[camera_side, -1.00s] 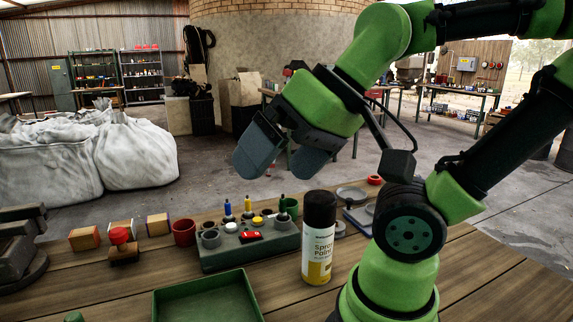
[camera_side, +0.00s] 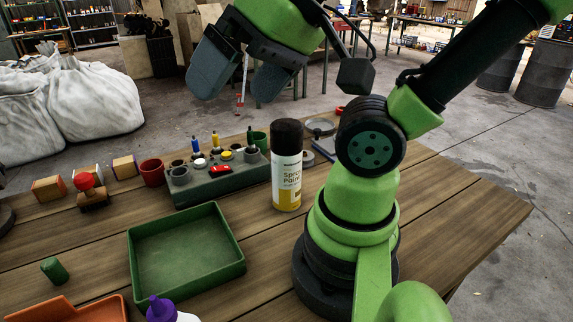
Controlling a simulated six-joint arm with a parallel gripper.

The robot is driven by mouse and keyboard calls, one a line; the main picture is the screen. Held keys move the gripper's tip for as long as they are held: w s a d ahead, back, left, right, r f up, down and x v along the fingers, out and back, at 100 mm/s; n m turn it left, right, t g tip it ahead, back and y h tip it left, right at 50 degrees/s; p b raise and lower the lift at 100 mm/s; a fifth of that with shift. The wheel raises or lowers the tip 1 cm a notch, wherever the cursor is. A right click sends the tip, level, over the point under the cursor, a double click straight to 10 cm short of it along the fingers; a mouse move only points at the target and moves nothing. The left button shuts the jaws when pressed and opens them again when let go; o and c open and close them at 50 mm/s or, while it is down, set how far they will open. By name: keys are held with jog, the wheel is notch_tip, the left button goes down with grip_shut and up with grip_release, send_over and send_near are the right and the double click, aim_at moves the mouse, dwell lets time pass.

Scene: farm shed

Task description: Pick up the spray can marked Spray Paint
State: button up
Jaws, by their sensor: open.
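The spray can (camera_side: 287,178) stands upright on the wooden table, just left of my arm's base. It has a black cap, a white body with "Spray Paint" on it and a yellow lower band. My gripper (camera_side: 232,92) hangs above and to the left of the can, in the upper part of the view. Its two broad grey fingers are apart with nothing between them. They do not touch the can.
A grey-green holder (camera_side: 212,190) with several small items stands left of the can. A green tray (camera_side: 186,262) lies in front. Bare planks lie in front of the can.

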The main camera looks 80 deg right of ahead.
dwell(0.3)
jog(key=m+g+h, duration=0.2)
jog(key=m+g, duration=0.5)
jog(key=m, duration=2.6)
send_over(285, 124)
jog(key=f, duration=0.7)
jog(key=shift+a, duration=0.2)
jog(key=shift+s+d+f+m, duration=0.1)
jog(key=shift+d+f+m, duration=0.05)
jog(key=shift+f+m, duration=0.15)
jog(key=shift+f, duration=4.75)
jog(key=c, duration=1.6)
jog(key=shift+d+r, duration=0.1)
jog(key=shift+r, duration=0.05)
